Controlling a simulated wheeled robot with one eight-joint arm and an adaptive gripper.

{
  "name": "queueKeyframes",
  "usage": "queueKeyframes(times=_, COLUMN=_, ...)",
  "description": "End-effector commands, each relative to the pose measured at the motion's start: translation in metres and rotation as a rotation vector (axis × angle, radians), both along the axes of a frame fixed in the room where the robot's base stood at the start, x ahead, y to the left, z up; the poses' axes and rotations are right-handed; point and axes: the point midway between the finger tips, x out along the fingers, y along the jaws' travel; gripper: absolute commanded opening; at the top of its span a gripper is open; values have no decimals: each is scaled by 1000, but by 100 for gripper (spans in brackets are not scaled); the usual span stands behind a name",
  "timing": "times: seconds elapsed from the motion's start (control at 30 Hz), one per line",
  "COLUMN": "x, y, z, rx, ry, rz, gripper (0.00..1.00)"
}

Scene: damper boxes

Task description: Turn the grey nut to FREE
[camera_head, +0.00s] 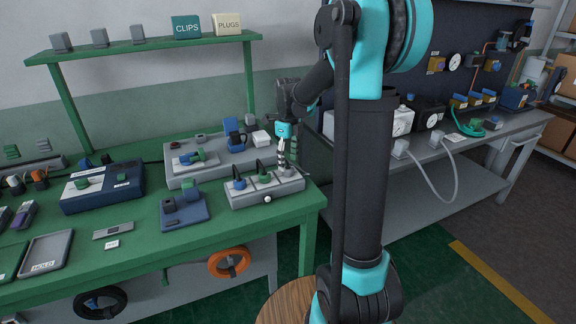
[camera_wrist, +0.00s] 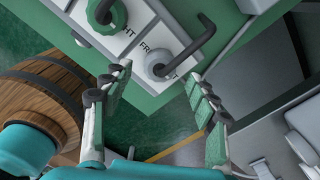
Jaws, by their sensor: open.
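The grey nut (camera_wrist: 158,60) is round and sits on a white strip on top of a light box (camera_head: 262,192). In the wrist view a dark bent lever (camera_wrist: 195,50) lies beside it, reaching up and to the right. Lettering starting "FR" shows next to the nut, partly covered. My gripper (camera_wrist: 158,78) is open, its two green-padded fingers apart on either side of the nut's near side, with nothing held. In the head view my gripper (camera_head: 282,160) points down over the right end of the box, and the grey nut is largely hidden there.
A green nut (camera_head: 264,178) and a blue nut (camera_head: 240,184) stand left on the same box. The green bench's right edge is close by. A wooden barrel (camera_wrist: 45,95) stands below. Other dark blue devices (camera_head: 103,187) fill the bench to the left.

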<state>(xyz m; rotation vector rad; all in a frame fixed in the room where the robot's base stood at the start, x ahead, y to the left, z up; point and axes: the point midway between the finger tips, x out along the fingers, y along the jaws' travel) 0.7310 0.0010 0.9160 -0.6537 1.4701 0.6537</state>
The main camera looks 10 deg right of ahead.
Motion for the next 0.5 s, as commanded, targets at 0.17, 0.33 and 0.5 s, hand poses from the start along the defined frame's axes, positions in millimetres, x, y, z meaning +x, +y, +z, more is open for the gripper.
queueKeyframes(times=0.17, x=0, y=0, z=-19, rx=0, ry=0, rz=0, gripper=59)
queueKeyframes(times=0.33, x=0, y=0, z=-25, rx=0, ry=0, rz=0, gripper=59)
queueKeyframes(times=0.5, x=0, y=0, z=-25, rx=0, ry=0, rz=0, gripper=59)
